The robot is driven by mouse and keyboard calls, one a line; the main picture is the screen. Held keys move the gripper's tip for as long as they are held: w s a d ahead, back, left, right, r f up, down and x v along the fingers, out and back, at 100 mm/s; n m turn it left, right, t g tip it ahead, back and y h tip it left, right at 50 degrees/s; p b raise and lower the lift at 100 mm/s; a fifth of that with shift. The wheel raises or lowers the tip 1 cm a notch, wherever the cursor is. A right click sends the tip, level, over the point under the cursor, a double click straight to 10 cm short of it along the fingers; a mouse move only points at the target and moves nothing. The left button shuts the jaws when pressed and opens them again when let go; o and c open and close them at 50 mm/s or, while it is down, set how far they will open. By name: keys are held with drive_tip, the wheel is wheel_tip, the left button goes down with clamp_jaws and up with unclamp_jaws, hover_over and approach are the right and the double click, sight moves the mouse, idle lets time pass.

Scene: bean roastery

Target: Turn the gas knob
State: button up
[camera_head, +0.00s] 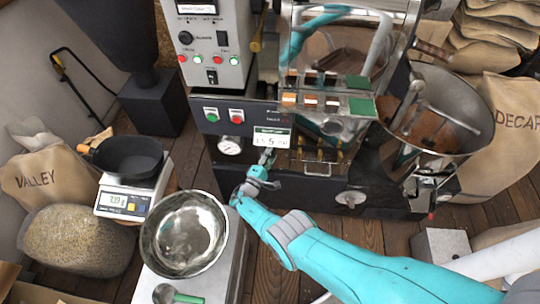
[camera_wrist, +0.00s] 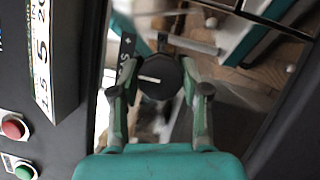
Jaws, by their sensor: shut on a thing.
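The gas knob (camera_wrist: 158,72) is round and black with a white pointer line, which lies nearly level in the wrist view. A dark plate with pale markings shows behind it. My gripper (camera_wrist: 157,92) is shut on the knob, one finger on each side. In the head view my gripper (camera_head: 265,162) reaches the front of the roaster (camera_head: 255,118), just below a white display (camera_head: 271,138). There the knob is too small and covered to make out.
A red button (camera_wrist: 13,127) and a green button (camera_wrist: 20,169) sit left of my gripper in the wrist view. A steel bowl (camera_head: 184,234) and a scale (camera_head: 126,205) with a black pan (camera_head: 128,157) stand left of my arm. The cooling tray (camera_head: 470,93) is at the right.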

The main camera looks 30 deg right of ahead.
idle(0.3)
drive_tip(key=o, duration=1.1)
drive_tip(key=shift+o, duration=0.2)
drive_tip(key=shift+m, duration=0.3)
